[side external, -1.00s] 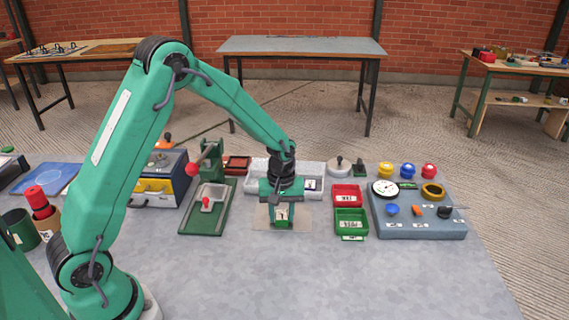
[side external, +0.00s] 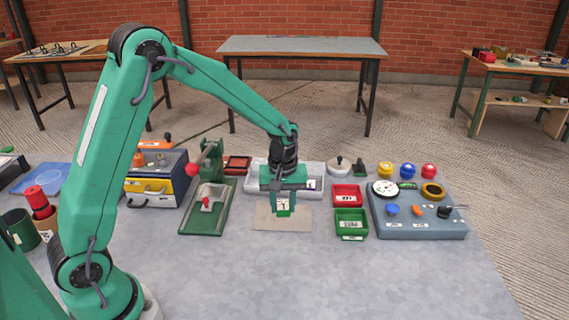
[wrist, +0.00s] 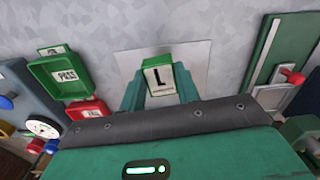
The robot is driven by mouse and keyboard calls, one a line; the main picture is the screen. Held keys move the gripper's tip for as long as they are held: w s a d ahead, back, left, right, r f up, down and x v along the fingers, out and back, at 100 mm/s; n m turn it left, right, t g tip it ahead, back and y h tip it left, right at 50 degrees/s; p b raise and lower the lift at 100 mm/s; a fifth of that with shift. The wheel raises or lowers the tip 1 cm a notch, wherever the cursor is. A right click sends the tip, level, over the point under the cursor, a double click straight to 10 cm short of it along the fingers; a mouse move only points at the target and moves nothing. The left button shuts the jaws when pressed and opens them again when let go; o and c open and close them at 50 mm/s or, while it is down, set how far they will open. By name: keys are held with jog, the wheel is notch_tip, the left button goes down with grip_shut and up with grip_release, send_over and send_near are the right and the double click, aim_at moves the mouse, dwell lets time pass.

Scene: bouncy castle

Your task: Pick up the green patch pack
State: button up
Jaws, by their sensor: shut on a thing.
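The green patch pack (side external: 283,208) has a white label and a green edge. It is between the fingers of my gripper (side external: 283,203), which is shut on it and holds it above a pale square mat (side external: 262,222). In the wrist view the pack (wrist: 159,76) shows its label with a large black "L", with one finger of my gripper (wrist: 158,90) on either side. The mat (wrist: 196,60) lies behind the pack there, bare where it shows.
A green bin (side external: 350,225) and a red bin (side external: 347,195) stand to the right, beside a blue-grey panel (side external: 440,232) with buttons and a gauge. A green hand press (side external: 207,218) stands to the left. A white tray (side external: 313,194) is behind. The front tabletop is clear.

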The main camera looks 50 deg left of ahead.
jog(key=s+d+r, duration=0.4)
jog(key=d+r, duration=0.2)
jog(key=d, duration=0.2)
jog(key=shift+s+d, duration=0.3)
jog(key=shift+s, duration=0.1)
jog(key=shift+r, duration=1.95)
jog(key=w+a+f, duration=0.3)
jog(key=a, duration=0.6)
jog(key=w+a+f+m, duration=0.1)
jog(key=w+a, duration=0.3)
jog(key=a, duration=0.5)
jog(key=w+a+f+m, duration=0.1)
jog(key=w+a+f, duration=0.3)
jog(key=a, duration=0.5)
jog(key=shift+f, duration=0.3)
jog(key=shift+f, duration=0.2)
